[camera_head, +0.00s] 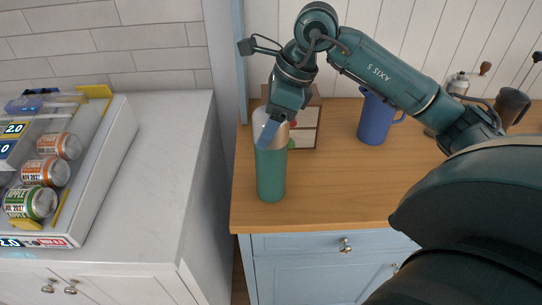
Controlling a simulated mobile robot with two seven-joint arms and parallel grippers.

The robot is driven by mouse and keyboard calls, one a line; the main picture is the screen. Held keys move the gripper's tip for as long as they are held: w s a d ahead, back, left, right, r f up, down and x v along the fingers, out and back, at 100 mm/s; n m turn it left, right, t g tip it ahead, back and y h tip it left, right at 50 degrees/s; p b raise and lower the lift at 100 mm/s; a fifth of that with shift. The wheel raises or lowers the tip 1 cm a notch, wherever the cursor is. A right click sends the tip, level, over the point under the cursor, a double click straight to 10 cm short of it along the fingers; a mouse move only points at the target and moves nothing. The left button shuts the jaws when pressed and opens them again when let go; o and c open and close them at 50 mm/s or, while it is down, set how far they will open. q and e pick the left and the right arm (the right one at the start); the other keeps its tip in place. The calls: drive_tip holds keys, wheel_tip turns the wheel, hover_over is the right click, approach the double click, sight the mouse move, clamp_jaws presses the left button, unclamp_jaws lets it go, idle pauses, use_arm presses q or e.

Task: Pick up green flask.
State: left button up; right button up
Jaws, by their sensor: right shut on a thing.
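The green flask (271,172) stands upright near the left front corner of the wooden counter (330,195). It has a green body and a pale silver upper part. My right gripper (268,130) reaches down from above and is shut on the flask's upper part. The gripper and its blue finger hide some of the flask's top. The flask's base appears to be at the counter surface; I cannot tell whether it touches. My left gripper is not in view.
A blue mug (376,120) stands to the right of the flask, and a small box (305,125) is just behind it. A white counter (165,160) with a can rack (110,160) lies left across a gap. Grinder-like items stand at the back right.

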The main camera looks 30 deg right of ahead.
drive_tip(key=c, duration=0.4)
drive_tip(key=shift+c, duration=0.2)
drive_tip(key=shift+r, duration=0.15)
